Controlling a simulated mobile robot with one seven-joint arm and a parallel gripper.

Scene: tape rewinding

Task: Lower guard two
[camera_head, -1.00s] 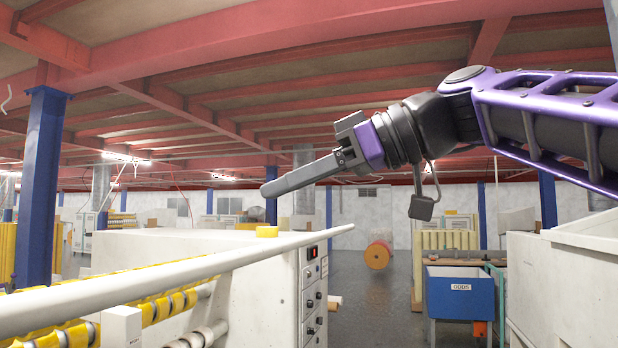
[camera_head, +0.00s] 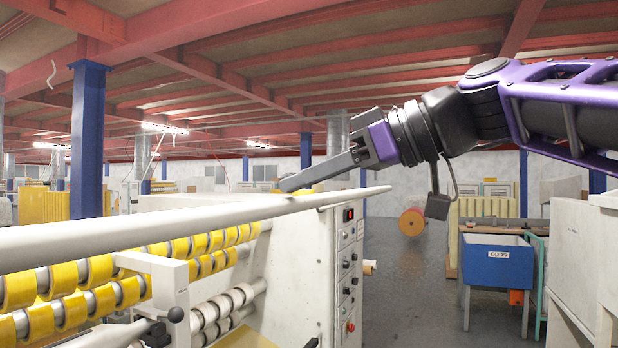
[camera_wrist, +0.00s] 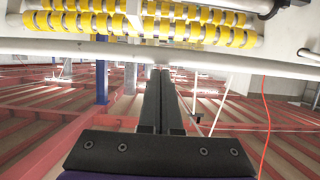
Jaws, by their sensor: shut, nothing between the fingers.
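A long pale bar (camera_head: 140,229), which I take to be guard two, runs from the left edge to a tapered free end above the machine's control panel. It stands raised over rows of yellow tape rolls (camera_head: 190,246). My gripper (camera_head: 285,186) is shut and empty, pointing down and left. Its tips overlap the bar's upper edge in the head view; contact cannot be told. In the wrist view the bar (camera_wrist: 75,48) crosses just beyond my closed fingertips (camera_wrist: 161,69), with tape rolls (camera_wrist: 195,32) behind it.
The white machine cabinet (camera_head: 300,265) carries a control panel (camera_head: 348,265) with a red button. A blue ODDS bin (camera_head: 497,268) stands at right, beside a pale cabinet (camera_head: 585,250). A blue column (camera_head: 88,150) stands at left. The aisle floor (camera_head: 405,300) is clear.

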